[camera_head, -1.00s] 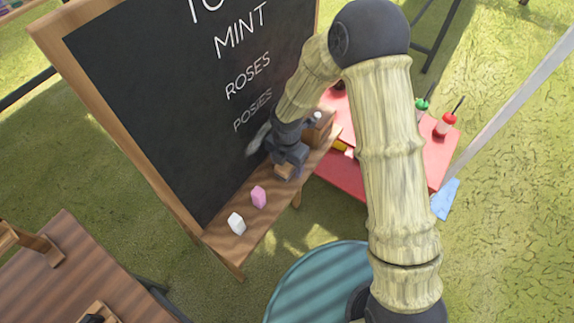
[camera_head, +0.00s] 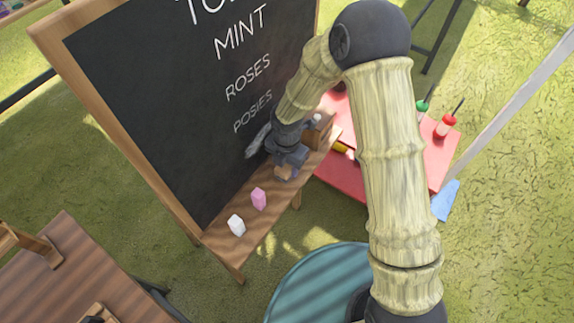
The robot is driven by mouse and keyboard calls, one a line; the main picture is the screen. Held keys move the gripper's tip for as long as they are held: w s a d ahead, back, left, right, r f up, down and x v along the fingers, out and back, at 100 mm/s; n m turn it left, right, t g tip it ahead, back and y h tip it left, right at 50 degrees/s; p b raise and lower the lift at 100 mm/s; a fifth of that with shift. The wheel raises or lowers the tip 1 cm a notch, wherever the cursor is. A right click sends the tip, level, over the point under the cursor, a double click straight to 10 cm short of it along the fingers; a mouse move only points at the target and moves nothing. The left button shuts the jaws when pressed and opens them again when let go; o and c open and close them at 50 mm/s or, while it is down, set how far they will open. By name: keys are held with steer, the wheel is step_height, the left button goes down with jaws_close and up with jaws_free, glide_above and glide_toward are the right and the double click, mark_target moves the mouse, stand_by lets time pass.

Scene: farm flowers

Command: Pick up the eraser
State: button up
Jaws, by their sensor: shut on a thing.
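A small tan-brown block, which looks like the eraser (camera_head: 284,173), is at the right part of the chalkboard's wooden ledge. My gripper (camera_head: 287,166) is over it from above, shut on it. The dark fingers hide most of the block. I cannot tell whether it touches the ledge or is slightly above it.
A pink block (camera_head: 259,199) and a white block (camera_head: 236,225) stand on the ledge (camera_head: 222,244) left of my gripper. The chalkboard (camera_head: 150,90) rises close behind. A red table (camera_head: 440,155) and teal round surface (camera_head: 318,285) stand nearby.

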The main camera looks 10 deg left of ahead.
steer(key=shift+d+r, duration=0.2)
steer(key=shift+r, duration=0.3)
step_height(320, 180, up, 6)
steer(key=shift+r, duration=0.1)
steer(key=s+d, duration=0.4)
steer(key=d, duration=0.5)
steer(key=s+d, duration=0.3)
steer(key=d, duration=0.6)
steer(key=shift+s+b, duration=0.4)
steer(key=shift+b, duration=0.05)
steer(key=shift+d, duration=0.1)
